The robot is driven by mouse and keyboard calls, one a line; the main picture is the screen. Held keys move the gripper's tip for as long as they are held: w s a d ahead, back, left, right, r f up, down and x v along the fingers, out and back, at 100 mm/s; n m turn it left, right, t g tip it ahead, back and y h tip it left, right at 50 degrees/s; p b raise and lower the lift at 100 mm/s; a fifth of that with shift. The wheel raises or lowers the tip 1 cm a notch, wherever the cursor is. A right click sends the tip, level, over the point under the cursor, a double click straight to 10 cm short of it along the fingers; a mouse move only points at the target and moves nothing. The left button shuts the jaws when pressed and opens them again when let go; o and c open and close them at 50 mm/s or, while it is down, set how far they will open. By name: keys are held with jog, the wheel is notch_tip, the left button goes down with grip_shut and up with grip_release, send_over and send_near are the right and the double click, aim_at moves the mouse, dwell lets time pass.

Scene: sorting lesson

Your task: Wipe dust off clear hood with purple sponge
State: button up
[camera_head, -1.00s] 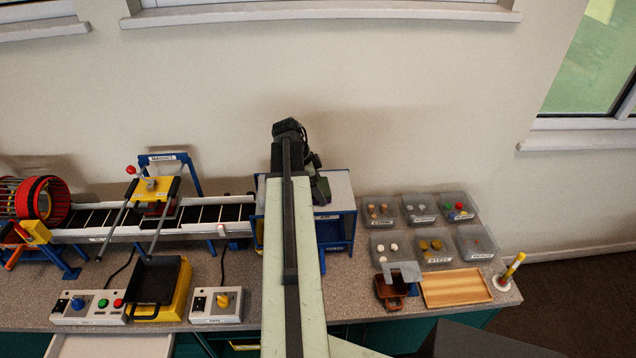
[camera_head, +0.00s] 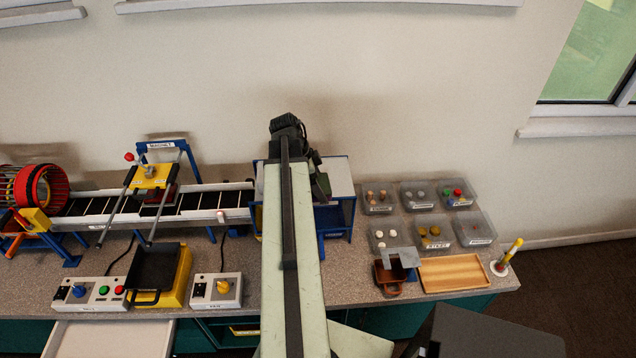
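A blue-framed box with a pale, see-through-looking top (camera_head: 340,172) stands at the right end of the conveyor; it may be the clear hood. My arm hides its left part, and dust on it cannot be made out. I see no purple sponge. My arm reaches forward over the bench, and its dark end with my gripper (camera_head: 320,186) bends down over the box. The arm covers most of the gripper. The fingers cannot be made out, nor whether they hold anything or touch the box.
A conveyor (camera_head: 205,200) with a magnet frame (camera_head: 163,147) and a red drum (camera_head: 42,190) runs left. Control boxes (camera_head: 215,290) and a yellow-black scoop stand (camera_head: 157,272) sit in front. Right are clear bins (camera_head: 472,228), a brown cup (camera_head: 389,279) and a wooden tray (camera_head: 453,273). An open drawer (camera_head: 108,338) juts out.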

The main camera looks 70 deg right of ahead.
aim_at(320, 168)
jog(key=shift+w+d, duration=0.5)
jog(key=shift+d, duration=0.6)
jog(key=shift+w+d, duration=0.55)
jog(key=shift+d, duration=0.5)
jog(key=shift+w+d, duration=0.5)
jog(key=shift+d, duration=0.6)
jog(key=shift+d, duration=0.1)
jog(key=shift+w+d, duration=0.4)
jog(key=shift+d, duration=0.4)
jog(key=shift+w+d, duration=0.4)
jog(key=shift+d, duration=0.4)
notch_tip(320, 168, up, 6)
jog(key=p, duration=0.6)
jog(key=shift+s, duration=0.1)
jog(key=shift+r, duration=0.1)
notch_tip(320, 168, up, 3)
jog(key=p, duration=0.3)
